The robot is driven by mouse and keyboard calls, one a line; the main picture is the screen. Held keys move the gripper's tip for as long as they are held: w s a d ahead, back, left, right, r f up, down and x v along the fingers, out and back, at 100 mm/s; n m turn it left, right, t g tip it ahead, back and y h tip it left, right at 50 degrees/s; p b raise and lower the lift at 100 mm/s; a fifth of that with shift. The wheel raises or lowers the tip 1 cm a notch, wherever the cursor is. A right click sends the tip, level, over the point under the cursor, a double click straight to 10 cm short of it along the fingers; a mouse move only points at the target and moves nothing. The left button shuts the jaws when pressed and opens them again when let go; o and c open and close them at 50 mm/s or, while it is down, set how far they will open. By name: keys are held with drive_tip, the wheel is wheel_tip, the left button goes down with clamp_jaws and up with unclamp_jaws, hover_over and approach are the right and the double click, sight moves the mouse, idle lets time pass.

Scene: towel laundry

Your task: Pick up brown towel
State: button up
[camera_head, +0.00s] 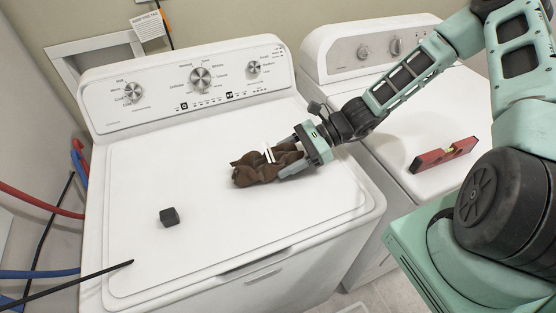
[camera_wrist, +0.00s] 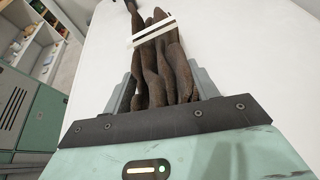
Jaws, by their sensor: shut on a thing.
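The brown towel (camera_head: 256,174) is a crumpled, gathered bundle with white stripes, on the white lid of the left washing machine (camera_head: 140,250). My gripper (camera_head: 282,163) reaches in from the right and has its fingers on both sides of the towel, shut on it. In the wrist view, the towel (camera_wrist: 160,70) runs in folds between the two grey fingers (camera_wrist: 163,85), with a white striped band across its far part. I cannot tell whether the towel is clear of the lid.
A small dark cube (camera_head: 169,216) lies on the left part of the same lid. A red spirit level (camera_head: 444,154) lies on the second white machine (camera_head: 400,118) at the right. Red and blue hoses (camera_head: 40,203) run along the left wall. The lid's front is mostly clear.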

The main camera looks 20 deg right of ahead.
wheel_tip(320, 180, up, 10)
drive_tip(key=shift+f+b, duration=0.1)
drive_tip(key=shift+b, duration=0.5)
